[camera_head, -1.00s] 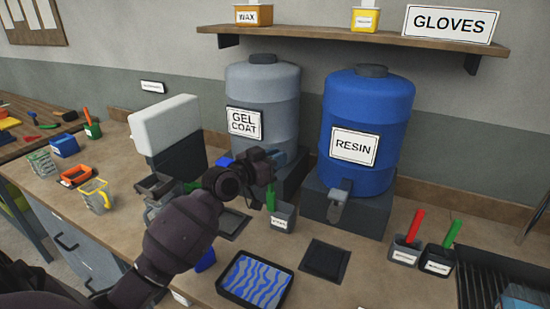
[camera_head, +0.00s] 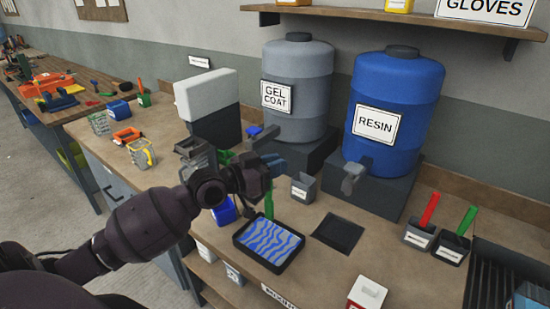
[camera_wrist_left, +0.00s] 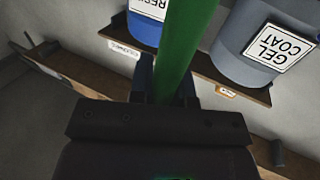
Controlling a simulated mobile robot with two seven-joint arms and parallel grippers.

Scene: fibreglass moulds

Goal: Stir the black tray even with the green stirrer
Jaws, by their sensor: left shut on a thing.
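My left gripper (camera_head: 270,166) is shut on the green stirrer (camera_head: 268,203), which hangs upright below it. In the left wrist view the green stirrer (camera_wrist_left: 180,45) stands between the two fingers. The black tray (camera_head: 253,262) lies on the bench just in front of the stirrer, with wavy blue and pale grey-blue streaks inside. The stirrer's lower end shows at the tray's back rim; I cannot tell whether it touches the contents. My right gripper is not in view.
A small grey cup (camera_head: 303,187) stands right of the stirrer. A dark square plate (camera_head: 338,233) lies right of the tray. Grey cups with a red stirrer (camera_head: 430,208) and another green stirrer (camera_head: 467,219) are further right. The gel coat drum (camera_head: 298,105) and resin drum (camera_head: 398,90) stand behind.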

